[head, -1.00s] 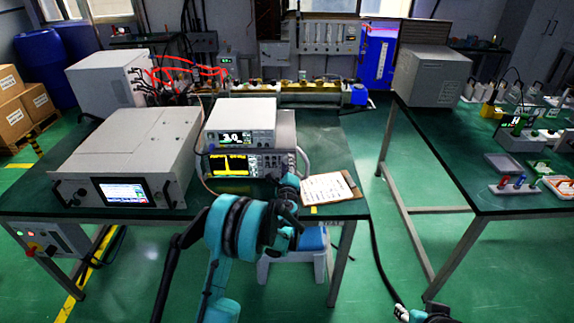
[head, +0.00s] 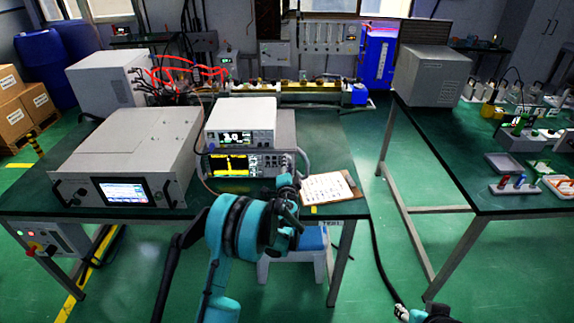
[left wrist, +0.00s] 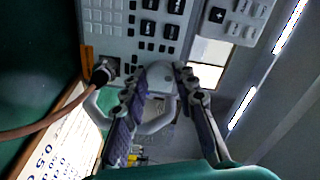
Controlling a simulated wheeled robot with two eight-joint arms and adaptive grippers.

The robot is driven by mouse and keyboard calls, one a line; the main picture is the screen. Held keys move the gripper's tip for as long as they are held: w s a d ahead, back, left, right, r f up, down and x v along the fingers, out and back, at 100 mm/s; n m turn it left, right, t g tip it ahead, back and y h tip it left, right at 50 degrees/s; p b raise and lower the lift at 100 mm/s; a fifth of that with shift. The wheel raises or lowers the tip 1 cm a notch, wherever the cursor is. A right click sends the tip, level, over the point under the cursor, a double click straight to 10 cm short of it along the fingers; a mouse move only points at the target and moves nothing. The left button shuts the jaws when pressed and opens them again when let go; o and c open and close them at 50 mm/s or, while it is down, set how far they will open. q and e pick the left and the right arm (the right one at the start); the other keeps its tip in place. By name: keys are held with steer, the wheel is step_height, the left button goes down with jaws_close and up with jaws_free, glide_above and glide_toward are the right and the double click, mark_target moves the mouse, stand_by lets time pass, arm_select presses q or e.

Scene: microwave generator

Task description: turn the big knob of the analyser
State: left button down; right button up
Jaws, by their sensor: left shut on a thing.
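The analyser (head: 237,176) is the lower bench instrument with a lit screen (head: 228,165) showing a yellow trace. My left gripper (head: 288,175) is at the right end of its front panel and hides the big knob in the head view. In the left wrist view, the big knob (left wrist: 160,77) is a pale round cap between the two fingers of my left gripper (left wrist: 161,85), which is shut on it. A cable plug (left wrist: 104,70) sits in the panel beside one finger. Part of my right arm (head: 425,313) shows at the bottom edge; its jaws are unclear.
A white meter (head: 241,120) stands on top of the analyser. A large grey unit with a screen (head: 123,191) stands to the left. A clipboard (head: 327,187) lies to the right of my left gripper. A second table (head: 440,150) stands at the right.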

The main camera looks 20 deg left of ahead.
arm_select(q)
steer(key=shift+n, duration=1.9)
steer(key=c, duration=1.2)
jaws_free()
steer(key=shift+f, duration=0.1)
steer(key=shift+s, duration=0.1)
steer(key=v, duration=1.2)
